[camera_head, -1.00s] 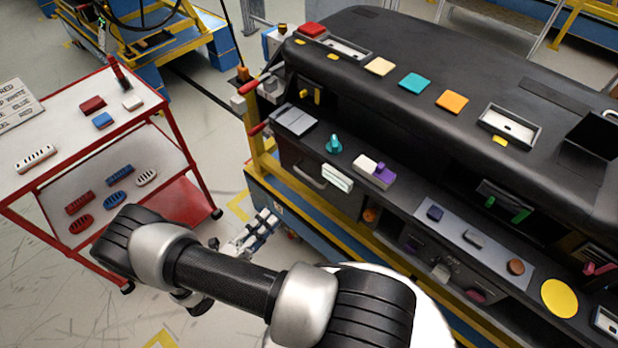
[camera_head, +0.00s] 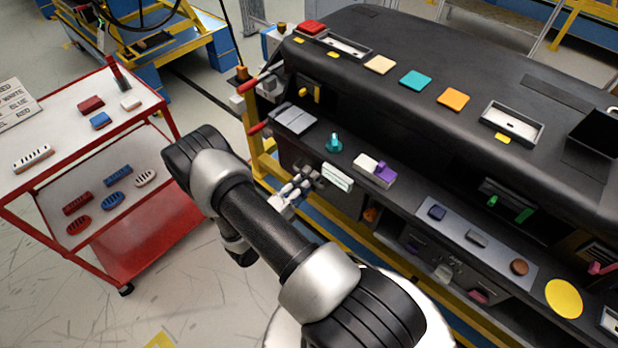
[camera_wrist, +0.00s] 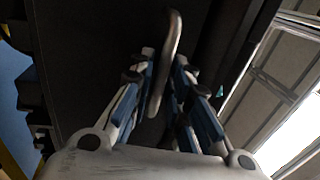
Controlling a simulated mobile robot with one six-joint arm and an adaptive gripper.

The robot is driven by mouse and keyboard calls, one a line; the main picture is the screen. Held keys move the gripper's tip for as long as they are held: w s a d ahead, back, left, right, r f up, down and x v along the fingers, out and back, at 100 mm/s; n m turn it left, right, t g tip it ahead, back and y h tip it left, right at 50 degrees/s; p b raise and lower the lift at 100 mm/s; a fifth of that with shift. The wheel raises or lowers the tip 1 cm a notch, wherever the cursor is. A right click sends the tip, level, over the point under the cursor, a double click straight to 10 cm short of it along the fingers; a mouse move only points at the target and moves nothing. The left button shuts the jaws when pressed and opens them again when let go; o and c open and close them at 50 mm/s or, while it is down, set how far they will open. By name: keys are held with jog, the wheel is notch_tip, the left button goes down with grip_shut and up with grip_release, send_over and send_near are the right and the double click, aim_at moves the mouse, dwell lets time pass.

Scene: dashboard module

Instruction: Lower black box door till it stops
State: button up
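The black box door (camera_head: 296,158) is the dark front panel at the left end of the dashboard module, below the ledge. In the wrist view it is the dark surface (camera_wrist: 90,50) ahead of me. Its grey bar handle (camera_wrist: 168,55) stands out between my fingers. My gripper (camera_head: 304,182) is in front of this panel in the head view and hides most of the handle. In the wrist view my gripper (camera_wrist: 168,95) is open, with a blue-and-grey finger on each side of the handle. The handle's lower end is close to the left finger; contact is unclear.
A teal knob (camera_head: 334,142) and a white-and-purple block (camera_head: 376,169) sit on the ledge above. A yellow frame (camera_head: 263,165) runs beside the module's left end. A red cart (camera_head: 150,225) stands left, with open floor in front.

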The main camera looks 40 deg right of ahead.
jog(key=shift+d+r, duration=0.1)
jog(key=shift+d, duration=0.35)
grip_shut()
dwell(0.4)
